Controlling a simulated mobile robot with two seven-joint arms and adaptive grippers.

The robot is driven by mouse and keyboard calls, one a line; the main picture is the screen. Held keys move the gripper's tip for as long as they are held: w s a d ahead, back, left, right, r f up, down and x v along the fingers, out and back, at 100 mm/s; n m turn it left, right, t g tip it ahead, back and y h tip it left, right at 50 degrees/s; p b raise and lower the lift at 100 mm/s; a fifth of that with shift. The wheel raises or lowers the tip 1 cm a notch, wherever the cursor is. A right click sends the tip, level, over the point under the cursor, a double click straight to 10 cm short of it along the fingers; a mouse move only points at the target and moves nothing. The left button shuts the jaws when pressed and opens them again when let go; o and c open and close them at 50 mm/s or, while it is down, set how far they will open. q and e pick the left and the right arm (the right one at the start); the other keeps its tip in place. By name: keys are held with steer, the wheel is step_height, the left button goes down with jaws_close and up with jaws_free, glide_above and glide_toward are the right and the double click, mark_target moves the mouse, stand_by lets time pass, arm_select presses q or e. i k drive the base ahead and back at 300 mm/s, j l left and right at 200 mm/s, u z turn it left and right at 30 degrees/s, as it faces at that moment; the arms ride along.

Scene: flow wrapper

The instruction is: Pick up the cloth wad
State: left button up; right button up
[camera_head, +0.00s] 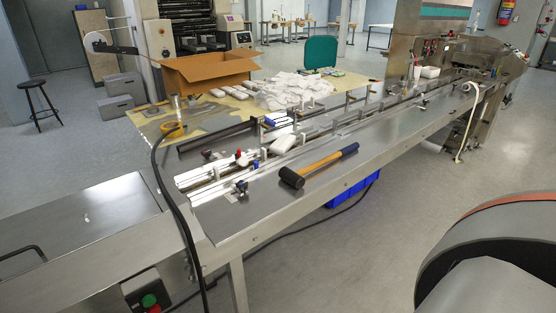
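I cannot tell for sure which white item is the cloth wad. A small white wrapped bundle (283,143) lies on the conveyor rails of the long steel machine, near the middle of the view. A loose heap of white crumpled material (292,90) lies on the table behind the machine. Another white block (430,72) sits farther along the machine at the right. Neither of my grippers shows in the head view.
A black-headed mallet (318,166) lies on the steel machine top (262,207). An open cardboard box (208,72) stands on the back table. A blue crate (352,190) is under the machine. A black cable (172,200) hangs over the front.

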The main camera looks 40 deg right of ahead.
mark_target(242, 161)
steer(key=i+j+z, duration=0.15)
steer(key=z, duration=0.85)
steer(key=l+u, duration=0.25)
steer(key=l, duration=0.95)
